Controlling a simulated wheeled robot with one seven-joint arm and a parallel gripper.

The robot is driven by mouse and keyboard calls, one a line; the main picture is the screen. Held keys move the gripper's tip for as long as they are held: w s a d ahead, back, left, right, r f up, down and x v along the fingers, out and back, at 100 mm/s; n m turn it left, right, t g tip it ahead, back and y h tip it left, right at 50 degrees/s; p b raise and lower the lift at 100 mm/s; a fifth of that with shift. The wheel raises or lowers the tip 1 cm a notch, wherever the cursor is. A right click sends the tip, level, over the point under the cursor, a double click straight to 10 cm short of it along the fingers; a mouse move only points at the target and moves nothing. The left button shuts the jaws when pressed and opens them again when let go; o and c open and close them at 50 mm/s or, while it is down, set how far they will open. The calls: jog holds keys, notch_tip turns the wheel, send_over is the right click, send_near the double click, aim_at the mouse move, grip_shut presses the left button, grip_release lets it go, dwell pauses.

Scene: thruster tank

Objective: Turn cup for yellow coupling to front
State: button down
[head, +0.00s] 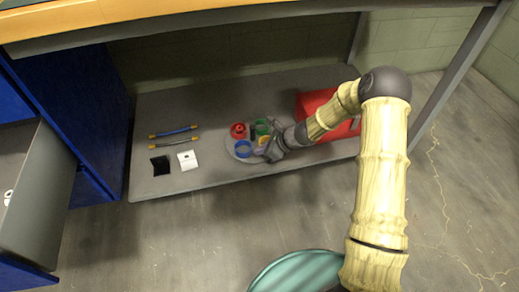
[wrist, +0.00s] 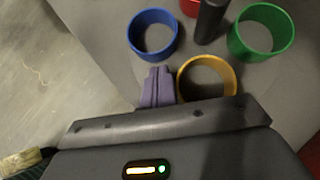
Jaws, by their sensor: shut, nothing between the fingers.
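A round grey turntable (head: 229,146) on the low shelf carries blue (head: 244,149), red (head: 238,130), green (head: 262,127) and yellow (head: 262,140) cups. In the head view the blue cup is nearest the shelf's front edge and the yellow cup is on the right, partly hidden by my gripper (head: 265,155). In the wrist view my gripper's purple fingers (wrist: 157,88) are shut and empty. They lie between the blue cup (wrist: 153,35) and the yellow cup (wrist: 207,74), close to the yellow cup's wall; contact cannot be told. A dark post (wrist: 210,20) stands mid-turntable.
A red box (head: 312,103) stands right of the turntable, behind my arm. Two cables (head: 175,132), a black piece (head: 160,165) and a white piece (head: 187,160) lie on the left. The tabletop (head: 150,15) overhangs the shelf. An open drawer (head: 35,200) juts out at left.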

jog(key=shift+s+d, duration=0.35)
jog(key=shift+d, duration=0.25)
jog(key=shift+s+d, duration=0.35)
jog(key=shift+d, duration=0.25)
jog(key=s+p+v, duration=0.1)
jog(key=p+v, duration=0.5)
jog(key=v, duration=0.4)
jog(key=shift+s+a, duration=0.15)
jog(key=shift+s, duration=0.2)
jog(key=s+d+r+n+h+p, duration=0.3)
jog(key=s+d+r+n+p, duration=0.25)
jog(key=r, duration=0.55)
jog(key=s+d+r+n+h+p, duration=0.25)
jog(key=s+r+n+p, duration=0.25)
jog(key=s+r+n, duration=0.45)
jog(key=s+d+r+n+h+p, duration=0.3)
jog(key=r+n+p, duration=0.2)
jog(key=r, duration=0.8)
notch_tip(320, 180, up, 38)
jog(key=p, duration=3.7)
jog(key=shift+s+d+n, duration=0.2)
jog(key=shift+d+n, duration=0.05)
jog(key=shift+n, duration=0.15)
